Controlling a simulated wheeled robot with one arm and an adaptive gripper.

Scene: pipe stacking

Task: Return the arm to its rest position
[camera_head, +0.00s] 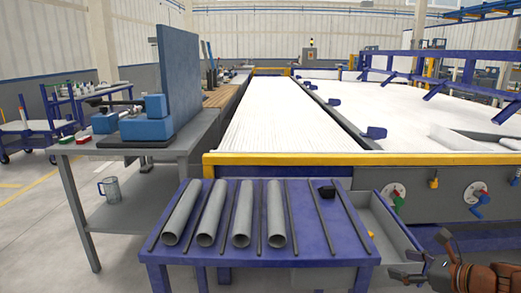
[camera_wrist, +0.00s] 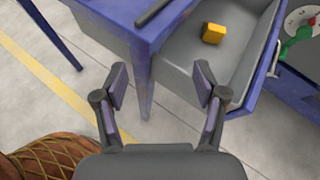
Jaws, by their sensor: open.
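My arm shows at the lower right of the head view, with my gripper (camera_head: 402,265) beside the right end of the blue table (camera_head: 340,240). In the wrist view my gripper (camera_wrist: 164,85) is open, its two fingers wide apart with nothing between them. It points down past the table corner and the open drawer (camera_wrist: 185,75). Several grey pipes (camera_head: 243,213) lie side by side on the blue table, separated by dark rods (camera_head: 261,218). The pipes are out of the wrist view.
The grey drawer (camera_head: 372,225) stands open right of the table, with a yellow block (camera_wrist: 213,33) in it. A conveyor (camera_head: 285,120) with a yellow front edge lies behind. A grey workbench (camera_head: 100,150) stands at left. Bare floor shows below my gripper.

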